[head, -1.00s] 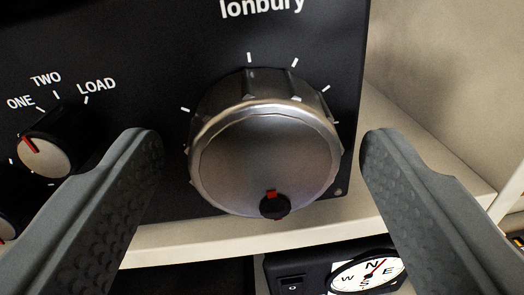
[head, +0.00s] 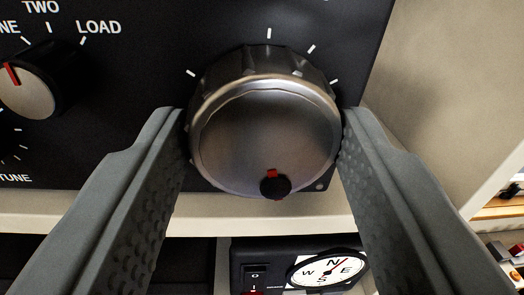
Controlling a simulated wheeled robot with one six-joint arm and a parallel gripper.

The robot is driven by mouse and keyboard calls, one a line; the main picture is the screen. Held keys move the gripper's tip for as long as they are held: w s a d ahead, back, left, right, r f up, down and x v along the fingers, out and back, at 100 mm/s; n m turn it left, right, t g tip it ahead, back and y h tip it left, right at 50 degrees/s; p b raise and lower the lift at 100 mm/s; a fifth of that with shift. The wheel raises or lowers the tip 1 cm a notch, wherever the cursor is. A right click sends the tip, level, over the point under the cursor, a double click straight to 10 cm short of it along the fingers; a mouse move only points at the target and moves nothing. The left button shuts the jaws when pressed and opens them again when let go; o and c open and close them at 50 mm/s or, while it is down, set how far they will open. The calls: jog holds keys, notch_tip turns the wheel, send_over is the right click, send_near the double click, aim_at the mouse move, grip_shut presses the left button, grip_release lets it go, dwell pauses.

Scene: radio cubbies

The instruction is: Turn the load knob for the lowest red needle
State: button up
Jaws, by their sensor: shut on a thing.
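A large silver and black knob (head: 265,140) stands out from a black radio panel (head: 130,60), in the middle of the head view. A small black peg with a red mark (head: 274,186) sits low on its face, the red mark at the peg's top. White ticks ring the knob's upper edge. My gripper (head: 265,135) is shut on the large knob, one finger against each side. A smaller knob (head: 30,85) with a red pointer is at the left, under the words ONE, TWO and LOAD; its pointer leans up and left, away from LOAD. No needle meter shows on this panel.
A pale shelf edge (head: 200,216) runs beneath the panel. Below it are a compass dial (head: 328,269) and a black box with a rocker switch (head: 256,275). A pale cubby wall (head: 455,100) stands at the right, with more small items (head: 505,255) at the lower right.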

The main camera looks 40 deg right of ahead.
jog(key=n, duration=0.4)
jog(key=shift+n+t, duration=0.4)
jog(key=shift+n, duration=1.5)
jog(key=o, duration=1)
jog(key=shift+c, duration=0.2)
jog(key=v, duration=1.7)
jog(key=shift+s, duration=0.2)
jog(key=shift+a, duration=0.15)
